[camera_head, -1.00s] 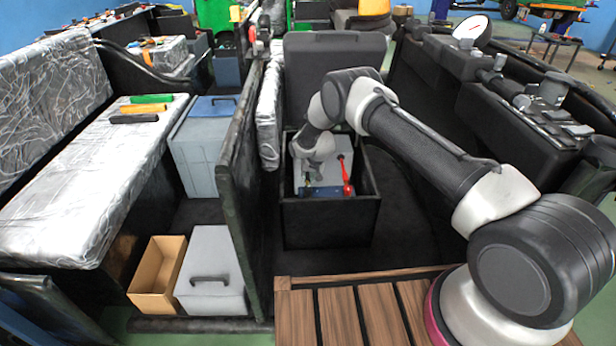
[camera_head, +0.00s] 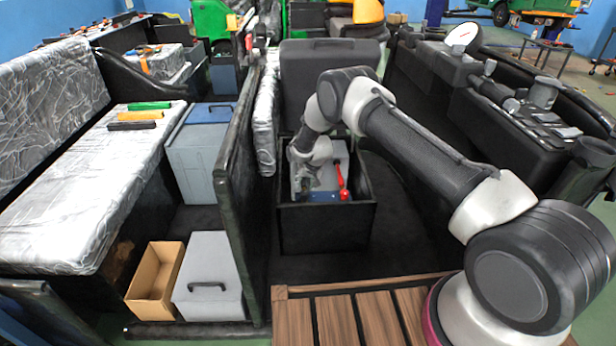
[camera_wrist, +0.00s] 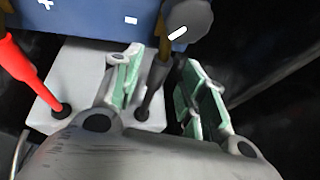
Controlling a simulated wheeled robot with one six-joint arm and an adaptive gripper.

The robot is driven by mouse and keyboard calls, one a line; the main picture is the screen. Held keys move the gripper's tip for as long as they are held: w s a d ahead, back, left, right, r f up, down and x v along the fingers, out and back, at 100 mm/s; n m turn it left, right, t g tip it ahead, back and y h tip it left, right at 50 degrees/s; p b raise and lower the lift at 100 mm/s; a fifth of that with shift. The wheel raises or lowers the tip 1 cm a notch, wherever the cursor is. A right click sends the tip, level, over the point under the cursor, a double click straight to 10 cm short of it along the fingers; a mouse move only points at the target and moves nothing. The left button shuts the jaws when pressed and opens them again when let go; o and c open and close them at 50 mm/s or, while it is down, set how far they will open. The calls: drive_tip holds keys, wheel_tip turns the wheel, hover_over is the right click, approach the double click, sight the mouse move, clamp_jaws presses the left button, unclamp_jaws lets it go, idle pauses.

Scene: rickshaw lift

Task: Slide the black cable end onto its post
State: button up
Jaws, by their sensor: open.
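The black cable end (camera_wrist: 187,20) is a dark round head with a white dash, on a black stem (camera_wrist: 154,88). The brass post (camera_wrist: 162,38) shows partly below the head; whether the head sits on it I cannot tell. My gripper (camera_wrist: 163,62) is open, its green-padded fingers on either side of the stem, with a visible gap on the right. In the head view my gripper (camera_head: 303,186) is low inside the black battery box (camera_head: 325,228), hiding the black cable end. The grey battery (camera_wrist: 75,70) has a blue strip (camera_wrist: 90,15) with a white plus and dash.
The red cable end (camera_head: 343,185) stands on the battery's right in the head view, close to my gripper; its red stem (camera_wrist: 28,75) shows left in the wrist view. The box walls surround the battery. A tall black panel (camera_head: 240,190) stands left of the box.

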drive_tip(key=v, duration=1)
drive_tip(key=shift+r, duration=0.1)
drive_tip(key=s+d+f+g, duration=0.1)
drive_tip(key=s, duration=0.2)
drive_tip(key=s+d+f+n+g, duration=0.1)
drive_tip(key=s, duration=0.2)
drive_tip(key=s+d+f+g+h, duration=0.1)
drive_tip(key=s, duration=0.2)
drive_tip(key=shift+s+d+n, duration=0.2)
drive_tip(key=shift+s+n, duration=0.1)
drive_tip(key=shift+s, duration=0.1)
drive_tip(key=s+d+r+t, duration=0.1)
drive_tip(key=s+d+r, duration=0.7)
drive_tip(key=s+r, duration=0.5)
drive_tip(key=s+d+r+t, duration=0.1)
drive_tip(key=s+d+r, duration=0.7)
drive_tip(key=s+r, duration=0.5)
drive_tip(key=s+d+r+h, duration=0.1)
drive_tip(key=s+d+r, duration=0.6)
drive_tip(key=s+r, duration=0.6)
wheel_tip(320, 180, up, 8)
drive_tip(key=shift+s+d+f+m+t, duration=0.15)
drive_tip(key=shift+s+d+m+t, duration=0.15)
drive_tip(key=shift+d+m+t, duration=0.1)
